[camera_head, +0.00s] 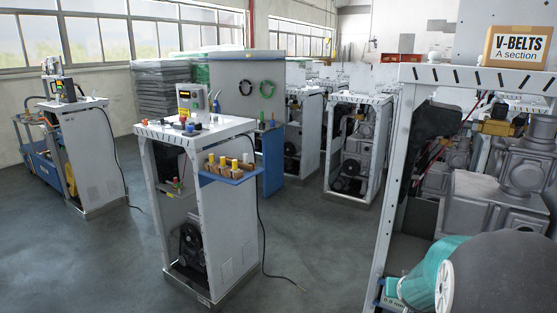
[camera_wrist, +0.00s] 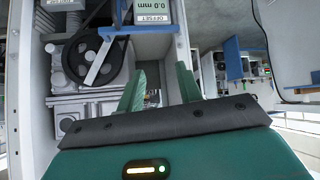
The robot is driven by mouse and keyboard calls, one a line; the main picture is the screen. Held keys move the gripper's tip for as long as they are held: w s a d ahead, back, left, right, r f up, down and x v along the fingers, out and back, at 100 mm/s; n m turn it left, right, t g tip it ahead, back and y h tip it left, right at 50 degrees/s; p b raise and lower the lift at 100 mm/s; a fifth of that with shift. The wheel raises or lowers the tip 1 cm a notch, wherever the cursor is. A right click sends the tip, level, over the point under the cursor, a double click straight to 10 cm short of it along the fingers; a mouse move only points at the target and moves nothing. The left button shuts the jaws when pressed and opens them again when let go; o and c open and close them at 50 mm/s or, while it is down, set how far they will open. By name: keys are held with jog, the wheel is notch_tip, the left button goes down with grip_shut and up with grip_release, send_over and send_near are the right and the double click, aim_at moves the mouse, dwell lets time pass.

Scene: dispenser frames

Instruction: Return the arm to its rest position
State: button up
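My gripper (camera_wrist: 160,75) shows in the wrist view as two green fingers standing apart. Nothing is held between them; grey machine parts show behind the gap. The fingers reach toward a white-framed machine with a black belt wheel (camera_wrist: 98,55). I cannot tell whether they touch it. In the head view, teal and dark grey parts of my arm fill the lower right corner, in front of the near white-framed machine (camera_head: 393,170). The gripper's fingers cannot be made out in that view.
A display reading OFFSET 0.0 mm (camera_wrist: 155,12) appears upside down near the fingers. A V-BELTS box (camera_head: 517,46) sits on the near machine's top. A dispenser cabinet with a blue shelf (camera_head: 232,174) stands left of centre. Open grey floor (camera_head: 325,255) lies between cabinet and machine.

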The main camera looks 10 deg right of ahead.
jog(key=s+a+r+n+y, duration=0.1)
jog(key=s+a+r, duration=0.3)
jog(key=a, duration=0.5)
jog(key=s+a+r+n+y, duration=0.1)
jog(key=a+r+y, duration=0.1)
jog(key=a+r, duration=0.55)
jog(key=s+a+r+n+g+y, duration=0.2)
jog(key=s+a+r+n, duration=0.1)
jog(key=s+a, duration=1.1)
jog(key=shift+n, duration=0.3)
